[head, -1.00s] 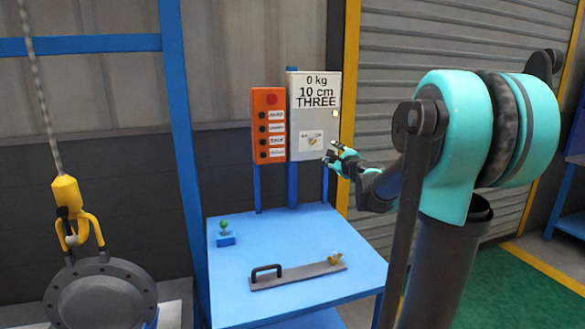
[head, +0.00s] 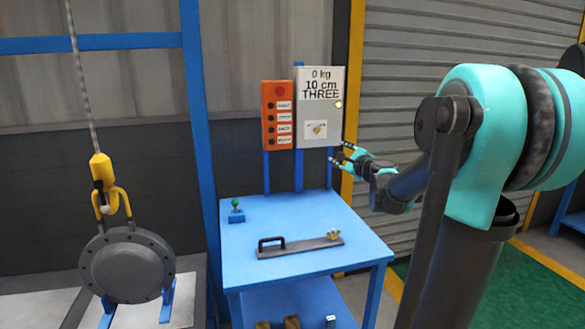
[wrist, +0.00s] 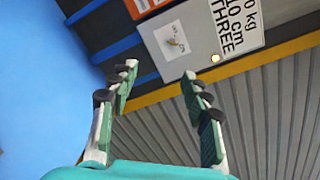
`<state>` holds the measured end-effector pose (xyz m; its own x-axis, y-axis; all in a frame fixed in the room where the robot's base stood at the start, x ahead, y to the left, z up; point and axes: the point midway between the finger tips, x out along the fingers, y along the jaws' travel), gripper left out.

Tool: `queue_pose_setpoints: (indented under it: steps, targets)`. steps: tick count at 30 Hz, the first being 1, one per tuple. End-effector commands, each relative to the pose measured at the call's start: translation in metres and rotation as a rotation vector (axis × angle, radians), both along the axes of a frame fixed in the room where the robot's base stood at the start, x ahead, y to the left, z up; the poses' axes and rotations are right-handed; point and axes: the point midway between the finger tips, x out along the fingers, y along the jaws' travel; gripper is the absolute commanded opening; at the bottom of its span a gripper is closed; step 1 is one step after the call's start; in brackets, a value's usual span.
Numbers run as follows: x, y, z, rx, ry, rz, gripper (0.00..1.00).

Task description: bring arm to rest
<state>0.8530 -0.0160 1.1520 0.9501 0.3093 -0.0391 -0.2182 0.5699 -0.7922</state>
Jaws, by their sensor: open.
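My gripper (head: 343,158) is at the end of my arm, in front of the shutter and to the right of the white panel (head: 319,107). In the wrist view my gripper (wrist: 158,85) has its two fingers spread apart with nothing between them. The white panel also shows beyond the fingers in the wrist view (wrist: 180,65). It reads 0 kg, 10 cm, THREE, and has a small lit lamp at its right edge.
A blue table (head: 290,215) holds a green-knobbed joystick (head: 236,206) and a grey bar with a black handle (head: 300,246). An orange button box (head: 277,115) stands behind it.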

Motion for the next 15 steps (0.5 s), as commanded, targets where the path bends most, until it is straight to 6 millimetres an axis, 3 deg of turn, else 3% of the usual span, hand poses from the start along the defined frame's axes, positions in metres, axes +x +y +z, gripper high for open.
queue_pose_setpoints:
  steps: [8, 15]
  targets:
    - [-0.037, 0.030, -0.034, -0.260, 0.005, 0.115, 0.48]
    - [-0.096, 0.059, -0.094, -0.627, 0.025, 0.290, 0.48]
